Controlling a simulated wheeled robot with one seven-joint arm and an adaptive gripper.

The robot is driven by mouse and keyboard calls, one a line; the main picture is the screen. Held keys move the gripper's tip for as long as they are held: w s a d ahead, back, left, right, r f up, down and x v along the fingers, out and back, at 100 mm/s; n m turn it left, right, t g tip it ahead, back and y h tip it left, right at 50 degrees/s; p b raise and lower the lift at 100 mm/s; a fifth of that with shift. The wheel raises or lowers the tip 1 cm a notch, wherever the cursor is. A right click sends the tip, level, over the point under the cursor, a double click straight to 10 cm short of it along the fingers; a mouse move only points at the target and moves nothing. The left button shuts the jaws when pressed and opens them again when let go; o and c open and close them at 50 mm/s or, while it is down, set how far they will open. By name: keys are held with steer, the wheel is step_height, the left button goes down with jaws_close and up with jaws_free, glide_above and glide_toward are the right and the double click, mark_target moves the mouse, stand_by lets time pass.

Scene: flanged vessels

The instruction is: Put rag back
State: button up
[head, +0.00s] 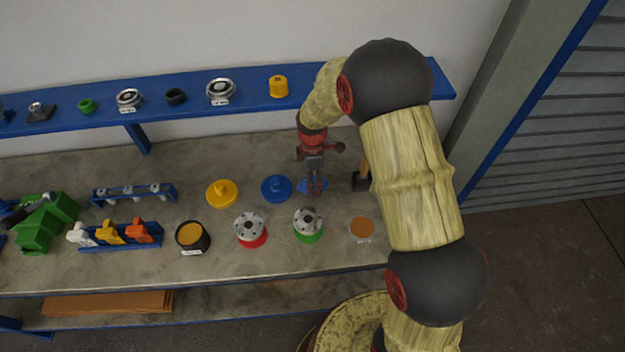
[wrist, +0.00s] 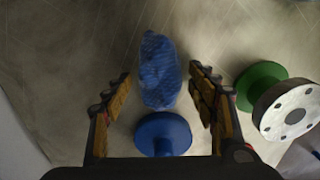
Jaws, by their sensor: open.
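The blue rag (wrist: 160,68) lies crumpled on the grey bench in the wrist view. In the head view a bit of it (head: 304,185) shows under my gripper (head: 314,188), which hides the rest. My gripper is open and points down over the rag.
A grey flanged vessel with a green base (head: 308,222) stands near my gripper; a red-based one (head: 250,230) is left of it. A yellow disc (head: 222,193), black pot (head: 192,237) and tan disc (head: 362,229) stand around. A blue shelf (head: 330,95) runs behind.

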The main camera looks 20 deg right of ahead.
steer(key=shift+r, duration=0.1)
step_height(320, 180, up, 19)
steer(key=s+m+t+p, duration=0.1)
steer(key=s+m+p, duration=0.1)
steer(key=s, duration=0.1)
steer(key=s+r+m+t, duration=0.2)
steer(key=s+r+m, duration=0.5)
steer(key=s, duration=0.5)
steer(key=s+r+m+t, duration=0.2)
steer(key=s+r+m, duration=0.4)
steer(key=s, duration=0.6)
step_height(320, 180, up, 3)
steer(key=shift+s+f+m+t, duration=0.2)
steer(key=shift+s+m+t, duration=0.1)
steer(key=shift+m, duration=0.1)
steer(key=shift+f, duration=0.1)
